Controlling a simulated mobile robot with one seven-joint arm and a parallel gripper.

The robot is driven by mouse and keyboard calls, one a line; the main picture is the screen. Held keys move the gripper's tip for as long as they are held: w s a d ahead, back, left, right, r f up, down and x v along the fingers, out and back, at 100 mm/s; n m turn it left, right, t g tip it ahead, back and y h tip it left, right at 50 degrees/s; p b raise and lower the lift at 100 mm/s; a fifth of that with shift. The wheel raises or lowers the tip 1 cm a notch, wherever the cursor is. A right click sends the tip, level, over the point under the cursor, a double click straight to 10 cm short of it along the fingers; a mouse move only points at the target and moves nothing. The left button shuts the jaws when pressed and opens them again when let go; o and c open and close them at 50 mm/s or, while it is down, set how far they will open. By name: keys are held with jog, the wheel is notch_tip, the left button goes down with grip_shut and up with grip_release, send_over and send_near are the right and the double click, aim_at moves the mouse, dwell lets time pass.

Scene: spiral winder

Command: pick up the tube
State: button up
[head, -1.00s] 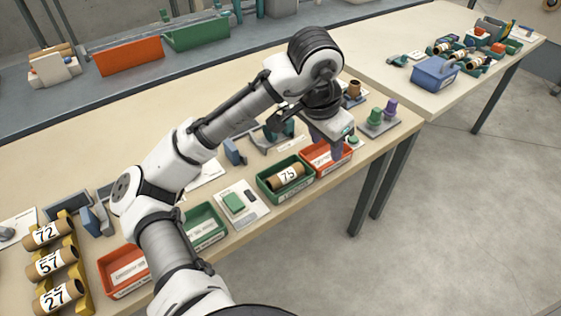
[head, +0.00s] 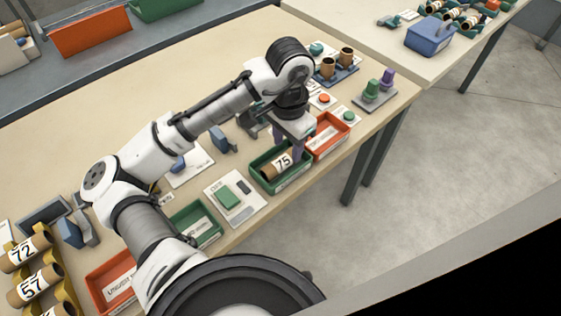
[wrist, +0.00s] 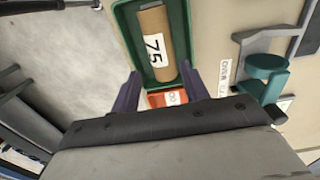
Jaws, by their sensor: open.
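A brown cardboard tube (head: 273,168) with a white label reading 75 lies in a green tray (head: 254,181) at the table's front edge. In the wrist view the tube (wrist: 156,45) lies lengthwise in the green tray (wrist: 127,42). My gripper (head: 298,152) hangs over the right end of this tray. In the wrist view my gripper (wrist: 160,82) is open and empty, its two fingers apart near the tray's end. Part of the tube is hidden behind my gripper in the head view.
A red tray (head: 341,138) adjoins the green tray on the right. A white card with a green block (head: 227,197) lies to the left. More tubes (head: 27,252) rest on a yellow rack at far left. A teal-topped fixture (wrist: 264,72) stands beside the tray.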

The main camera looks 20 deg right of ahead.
jog(key=shift+w+a+f+p, duration=0.15)
jog(key=shift+f+p, duration=0.45)
jog(key=shift+f, duration=2.1)
jog(key=c, duration=0.7)
jog(key=shift+r, duration=0.1)
jog(key=shift+c, duration=0.2)
